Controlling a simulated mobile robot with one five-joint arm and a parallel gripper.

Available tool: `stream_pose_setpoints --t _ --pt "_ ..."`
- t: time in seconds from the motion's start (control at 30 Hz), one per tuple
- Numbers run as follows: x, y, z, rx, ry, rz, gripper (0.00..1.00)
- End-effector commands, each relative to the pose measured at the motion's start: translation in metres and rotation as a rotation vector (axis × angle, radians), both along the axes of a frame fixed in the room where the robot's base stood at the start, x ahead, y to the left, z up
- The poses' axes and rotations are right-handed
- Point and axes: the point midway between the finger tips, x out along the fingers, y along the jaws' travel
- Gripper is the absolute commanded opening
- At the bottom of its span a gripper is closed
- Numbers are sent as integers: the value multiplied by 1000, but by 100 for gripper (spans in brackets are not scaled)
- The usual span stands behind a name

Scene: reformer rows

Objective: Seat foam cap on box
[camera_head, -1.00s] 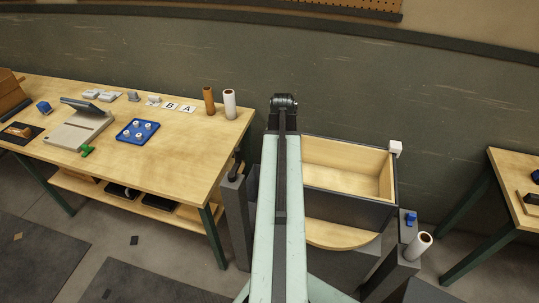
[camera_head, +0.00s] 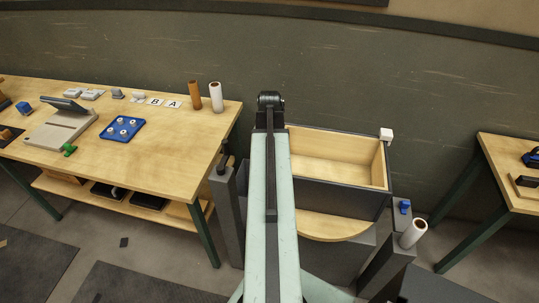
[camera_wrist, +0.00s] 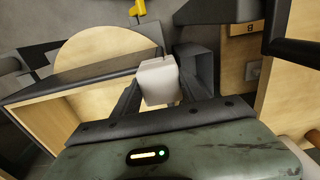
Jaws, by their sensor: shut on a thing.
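A white foam cap (camera_wrist: 160,82) is held between the two dark fingers of my gripper (camera_wrist: 160,92) in the wrist view. The box (camera_head: 335,157), with a dark outside and pale wood inside, stands open right of my arm in the head view. Its dark rim (camera_wrist: 85,77) runs up close to the held cap in the wrist view; whether they touch I cannot tell. Another white cap (camera_head: 386,134) sits on the box's far right corner in the head view. My gripper is hidden behind my arm in the head view.
A rounded wooden shelf (camera_head: 335,226) juts from the box's front. A workbench (camera_head: 165,160) with a blue tray (camera_head: 122,128) and white and brown rolls stands at the left. Another bench (camera_head: 510,180) is at the right.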

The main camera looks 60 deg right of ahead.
Motion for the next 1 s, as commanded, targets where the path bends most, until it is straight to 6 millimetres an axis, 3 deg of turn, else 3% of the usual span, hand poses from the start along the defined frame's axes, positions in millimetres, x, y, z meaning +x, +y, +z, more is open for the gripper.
stream_pose_setpoints --t 0.03,0.23,1.0 --pt "0 0 -12 0 0 0 12" --pt "0 0 -27 0 0 0 12" --pt "0 0 -26 0 0 0 12"
